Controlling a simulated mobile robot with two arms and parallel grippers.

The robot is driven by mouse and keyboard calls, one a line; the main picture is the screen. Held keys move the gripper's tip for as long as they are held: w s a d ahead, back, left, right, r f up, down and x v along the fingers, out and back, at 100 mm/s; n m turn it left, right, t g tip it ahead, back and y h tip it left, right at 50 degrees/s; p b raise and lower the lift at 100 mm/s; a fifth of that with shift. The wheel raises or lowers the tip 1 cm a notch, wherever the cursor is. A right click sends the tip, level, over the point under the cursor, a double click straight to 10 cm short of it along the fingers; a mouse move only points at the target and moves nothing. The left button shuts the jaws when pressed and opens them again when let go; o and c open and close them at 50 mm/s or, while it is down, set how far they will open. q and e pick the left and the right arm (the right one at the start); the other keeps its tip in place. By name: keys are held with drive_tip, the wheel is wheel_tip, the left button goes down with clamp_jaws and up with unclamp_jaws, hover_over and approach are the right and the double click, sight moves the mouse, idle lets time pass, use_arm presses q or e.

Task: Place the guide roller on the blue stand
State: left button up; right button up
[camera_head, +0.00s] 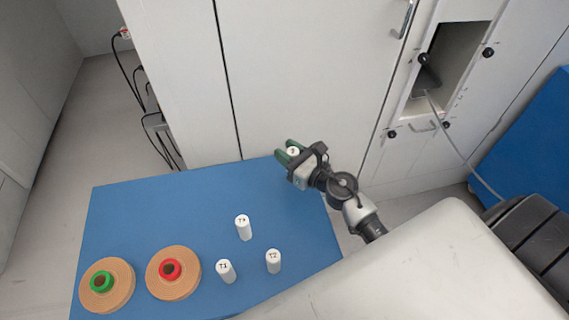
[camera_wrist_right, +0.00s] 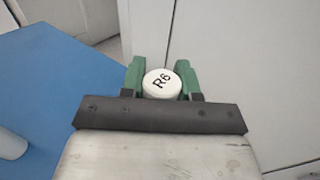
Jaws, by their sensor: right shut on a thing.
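My right gripper (camera_head: 291,152) is shut on a white roller (camera_head: 293,151) with a dark mark on its top. In the right wrist view the roller (camera_wrist_right: 161,83) reads "R6" and sits between the green fingers of the gripper (camera_wrist_right: 161,80). It is held over or just past the far right edge of the blue stand (camera_head: 150,215); I cannot tell its height. The blue stand also shows at the left of the right wrist view (camera_wrist_right: 50,85). My left gripper is not in view.
White cylinders marked T1 (camera_head: 226,272), T2 (camera_head: 274,261) and another T label (camera_head: 243,228) stand on the blue top. Two brown discs, one with a green core (camera_head: 120,277) and one with a red core (camera_head: 190,268), lie at its front left. Its back left is clear. White cabinets (camera_head: 310,70) rise behind.

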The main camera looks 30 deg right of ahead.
drive_tip(key=shift+w+a+f, duration=0.2)
drive_tip(key=shift+w+f, duration=0.05)
drive_tip(key=shift+f, duration=0.2)
wheel_tip(320, 180, down, 3)
drive_tip(key=b, duration=0.3)
drive_tip(key=shift+f+b, duration=0.2)
drive_tip(key=shift+b, duration=0.15)
drive_tip(key=shift+f, duration=0.2)
drive_tip(key=shift+r, duration=0.15)
drive_tip(key=o, duration=0.9)
